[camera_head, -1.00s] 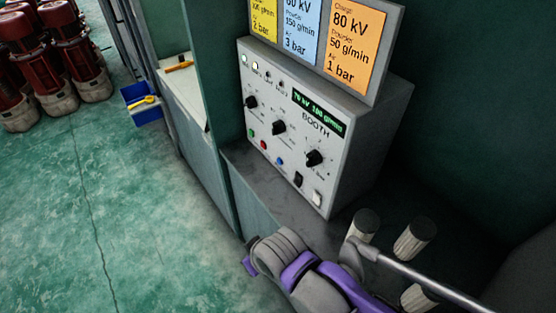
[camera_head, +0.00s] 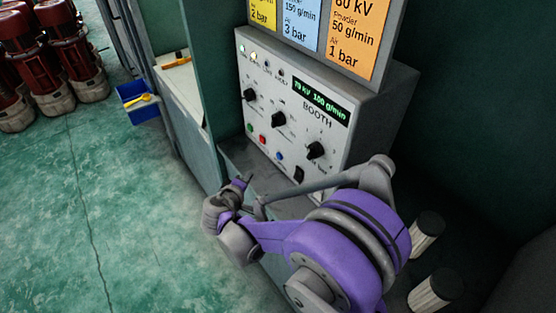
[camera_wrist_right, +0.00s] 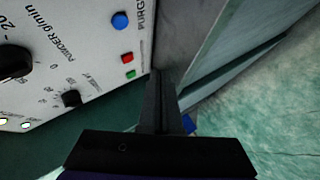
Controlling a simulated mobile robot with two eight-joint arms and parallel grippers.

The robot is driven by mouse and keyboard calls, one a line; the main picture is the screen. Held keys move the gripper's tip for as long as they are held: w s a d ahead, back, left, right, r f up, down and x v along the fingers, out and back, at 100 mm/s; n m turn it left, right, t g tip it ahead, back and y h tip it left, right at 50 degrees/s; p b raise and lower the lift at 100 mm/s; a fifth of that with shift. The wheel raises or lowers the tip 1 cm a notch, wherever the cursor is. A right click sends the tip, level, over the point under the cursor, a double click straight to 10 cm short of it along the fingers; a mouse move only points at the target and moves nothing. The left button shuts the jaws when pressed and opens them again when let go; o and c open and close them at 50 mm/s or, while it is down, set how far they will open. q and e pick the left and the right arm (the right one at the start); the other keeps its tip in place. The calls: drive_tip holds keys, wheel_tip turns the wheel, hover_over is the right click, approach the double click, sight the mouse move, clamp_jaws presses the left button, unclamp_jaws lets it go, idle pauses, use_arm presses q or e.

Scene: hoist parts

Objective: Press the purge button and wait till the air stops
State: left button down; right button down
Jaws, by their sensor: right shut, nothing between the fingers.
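The control box (camera_head: 352,101) marked BOOTH stands on a grey ledge, its display lit green. Its blue button (camera_head: 279,155) sits in the lower row; in the right wrist view the blue button (camera_wrist_right: 120,21) is beside lettering that reads PURG, cut off by the frame edge. My right gripper (camera_head: 246,181) is below and left of the blue button in the head view, apart from it. In the right wrist view the fingers (camera_wrist_right: 160,78) are shut and empty, pointing past the panel's edge. My left gripper is out of view.
A green button (camera_head: 250,127) and a red button (camera_head: 262,139) sit left of the blue one, a black switch (camera_head: 299,174) to its right. Three dials are above. Ribbed cylinders (camera_head: 427,232) stand at right. A blue bin (camera_head: 139,104) hangs at left.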

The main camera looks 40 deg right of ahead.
sight(279, 156)
drive_tip(key=shift+w+d+f+h, duration=0.2)
drive_tip(key=shift+w+d+h, duration=0.1)
drive_tip(key=shift+w, duration=0.3)
drive_tip(key=shift+s+d, duration=0.15)
drive_tip(key=shift+d, duration=1.3)
drive_tip(key=shift+s+d, duration=0.2)
drive_tip(key=shift+d, duration=1.25)
drive_tip(key=shift+s+d, duration=0.15)
drive_tip(key=shift+d, duration=1.3)
drive_tip(key=shift+d, duration=0.1)
drive_tip(key=shift+d, duration=0.3)
drive_tip(key=shift+s+d, duration=0.1)
drive_tip(key=shift+d, duration=0.3)
drive_tip(key=shift+a, duration=0.8)
